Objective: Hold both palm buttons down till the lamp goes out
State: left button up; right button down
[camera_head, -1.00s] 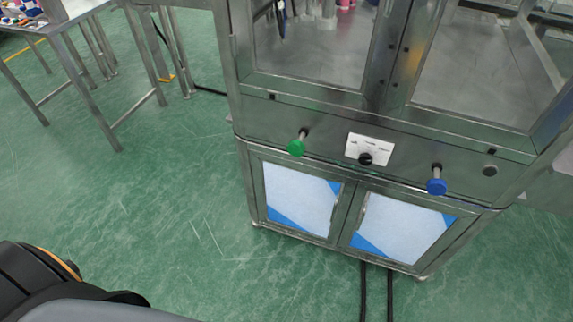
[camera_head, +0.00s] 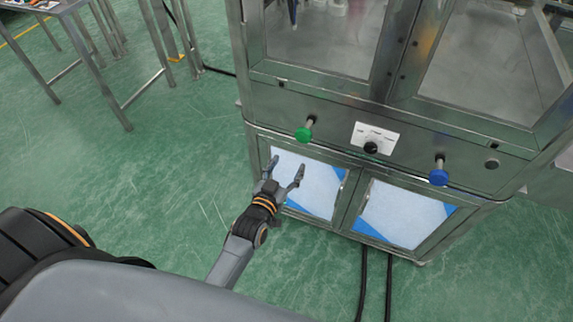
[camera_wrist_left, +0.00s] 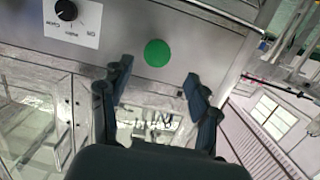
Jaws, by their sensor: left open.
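A green palm button (camera_head: 303,134) sticks out from the left of the steel machine's front panel. A blue palm button (camera_head: 438,177) sticks out from the right of the same panel. My left gripper (camera_head: 284,168) is open and empty, below and a little left of the green button and apart from it. In the left wrist view the green button (camera_wrist_left: 157,53) shows beyond the gap between the open fingers (camera_wrist_left: 158,82). I cannot make out a lit lamp. My right gripper is not in view.
A white plate with a black knob (camera_head: 371,147) sits between the buttons. Below are cabinet doors with pale panels (camera_head: 405,215). A steel table (camera_head: 121,103) stands at the left. Dark cables (camera_head: 364,285) run on the green floor, which is open at the left.

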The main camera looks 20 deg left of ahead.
aim_at(303, 137)
pick_arm(q)
jog(key=shift+r, duration=0.2)
jog(key=shift+o, duration=0.2)
jog(key=shift+o, duration=1.1)
jog(key=shift+w, duration=0.1)
jog(key=shift+w+d+r+m+g+y, duration=0.65)
jog(key=shift+w+r+m+g, duration=0.55)
jog(key=shift+r, duration=0.75)
jog(key=x, duration=1.1)
jog(key=shift+w+a+f, duration=0.1)
jog(key=shift+w+f, duration=0.1)
jog(key=shift+w, duration=0.15)
jog(key=shift+c, duration=0.4)
